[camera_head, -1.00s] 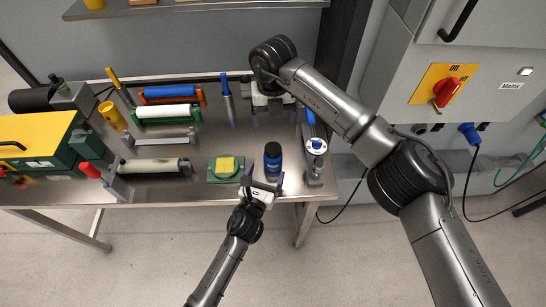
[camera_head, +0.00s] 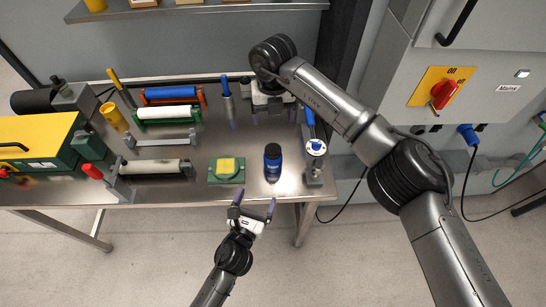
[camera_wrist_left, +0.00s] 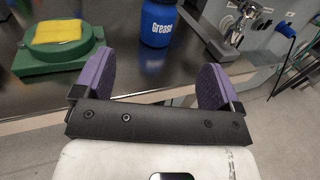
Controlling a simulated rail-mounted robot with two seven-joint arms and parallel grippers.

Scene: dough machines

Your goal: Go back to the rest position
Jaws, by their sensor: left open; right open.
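My left gripper (camera_head: 254,205) is open and empty, just in front of the table's front edge in the head view. Its purple fingers also show in the left wrist view (camera_wrist_left: 155,85), spread apart with nothing between them. My right gripper (camera_head: 262,116) is over the back of the table, its fingers pointing down on either side of an empty gap. The blue grease bottle (camera_head: 273,165) stands upright near the front edge, beyond my left gripper and apart from it. It also shows in the left wrist view (camera_wrist_left: 160,22), labelled "Grease".
The metal table (camera_head: 215,190) holds a green block with a yellow pad (camera_head: 226,170), several rollers (camera_head: 167,112) and a green-and-yellow machine (camera_head: 40,140). A small metal device (camera_head: 315,160) stands at the right edge. A grey cabinet with a red switch (camera_head: 442,94) is on the right. The floor in front is clear.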

